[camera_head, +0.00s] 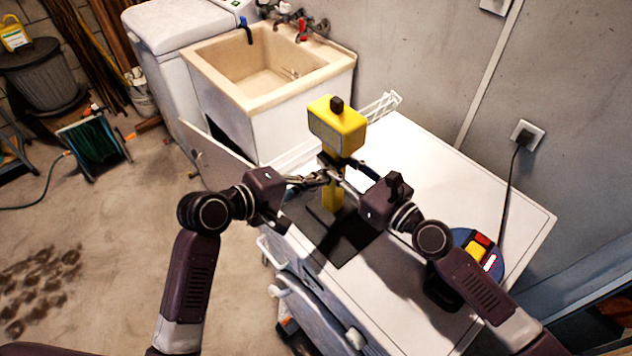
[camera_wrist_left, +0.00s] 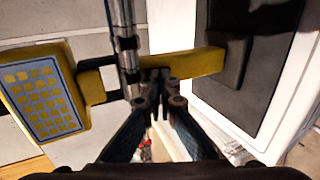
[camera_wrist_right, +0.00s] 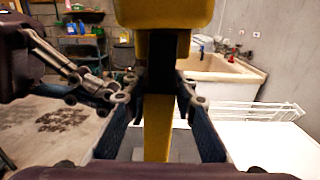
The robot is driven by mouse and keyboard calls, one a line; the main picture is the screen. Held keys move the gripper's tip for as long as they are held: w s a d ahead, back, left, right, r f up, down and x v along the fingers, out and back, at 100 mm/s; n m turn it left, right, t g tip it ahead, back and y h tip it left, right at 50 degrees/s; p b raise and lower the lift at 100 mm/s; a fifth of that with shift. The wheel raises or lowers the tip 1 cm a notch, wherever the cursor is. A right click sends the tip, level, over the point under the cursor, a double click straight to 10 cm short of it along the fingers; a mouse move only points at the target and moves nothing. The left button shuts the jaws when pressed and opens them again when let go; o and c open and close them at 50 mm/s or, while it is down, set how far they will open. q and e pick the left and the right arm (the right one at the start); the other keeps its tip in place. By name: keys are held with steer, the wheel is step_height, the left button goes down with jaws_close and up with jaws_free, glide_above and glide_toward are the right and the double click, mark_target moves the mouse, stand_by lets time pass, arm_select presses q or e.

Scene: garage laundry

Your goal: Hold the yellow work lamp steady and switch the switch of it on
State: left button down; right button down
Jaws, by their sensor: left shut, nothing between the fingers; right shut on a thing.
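The yellow work lamp (camera_head: 345,128) stands upright on its black base (camera_head: 345,240) on the white worktop. Its head has a black knob on top, and its panel of lights looks unlit in the left wrist view (camera_wrist_left: 45,103). My right gripper (camera_wrist_right: 155,92) is shut on the lamp's dark neck, just under the head. My left gripper (camera_wrist_left: 160,82) is shut and empty, its tips at the yellow post just below the neck; I cannot tell whether they touch it. I cannot make out the switch for certain.
A beige sink (camera_head: 265,70) stands behind the lamp. A white wire rack (camera_head: 380,107) lies at the worktop's back edge. A round blue item with red and yellow parts (camera_head: 465,240) is at the right, partly behind my right arm.

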arm_select(q)
steer(key=shift+r, duration=0.2)
steer(key=v, duration=1.4)
steer(key=shift+f, duration=0.15)
steer(key=shift+s+a+f, duration=0.2)
steer(key=shift+f, duration=0.35)
steer(key=x, duration=1.4)
